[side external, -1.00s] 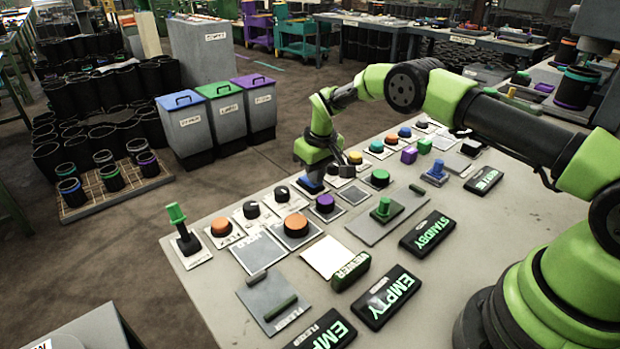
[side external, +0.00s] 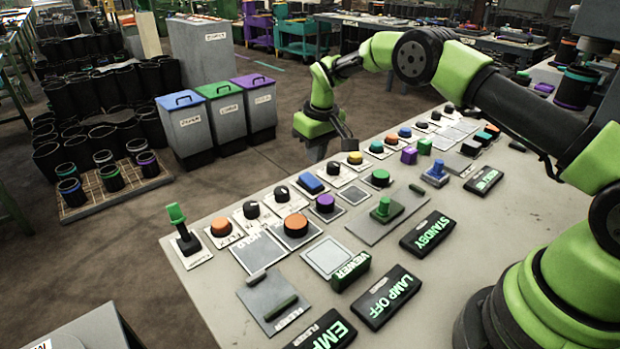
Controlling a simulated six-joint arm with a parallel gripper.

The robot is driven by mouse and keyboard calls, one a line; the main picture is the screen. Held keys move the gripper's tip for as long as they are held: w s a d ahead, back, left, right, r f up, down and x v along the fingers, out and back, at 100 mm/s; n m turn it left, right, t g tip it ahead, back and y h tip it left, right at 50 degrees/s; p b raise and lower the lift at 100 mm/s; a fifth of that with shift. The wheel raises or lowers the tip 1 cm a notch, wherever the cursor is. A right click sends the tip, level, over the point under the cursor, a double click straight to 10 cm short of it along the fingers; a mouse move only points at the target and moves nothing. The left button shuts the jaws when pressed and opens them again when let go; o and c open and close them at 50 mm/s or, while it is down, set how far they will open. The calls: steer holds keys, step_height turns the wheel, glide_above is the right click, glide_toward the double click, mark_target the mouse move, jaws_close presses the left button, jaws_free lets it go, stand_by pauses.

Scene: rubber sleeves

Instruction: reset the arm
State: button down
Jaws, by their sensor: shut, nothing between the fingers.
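My gripper (side external: 347,143) hangs at the far edge of the grey control panel (side external: 480,235), over or just behind the back row of buttons. It is shut and empty, apart from the controls. The fingertips are small and partly unclear.
Orange (side external: 295,225), purple (side external: 325,203) and other buttons, dark knobs and a green-topped lever (side external: 182,228) stand up from the panel. Lidded bins (side external: 188,127) and a pallet of black sleeves (side external: 113,180) stand on the floor beyond.

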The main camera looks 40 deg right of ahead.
steer(key=shift+r, duration=0.6)
steer(key=s+a+r+m+t, duration=0.1)
steer(key=s+r, duration=0.3)
steer(key=r, duration=0.3)
steer(key=s+a+r+t+y, duration=0.1)
steer(key=s+r, duration=0.3)
steer(key=r, duration=0.3)
steer(key=s+a+r+m+t, duration=0.1)
steer(key=s+a+r, duration=0.1)
steer(key=s+r, duration=0.35)
steer(key=s+a+r+m+t+y, duration=0.1)
steer(key=s+a+r+m+t, duration=0.1)
steer(key=s, duration=1.6)
steer(key=shift+s+r, duration=0.15)
steer(key=shift+s, duration=0.2)
steer(key=shift+a, duration=0.1)
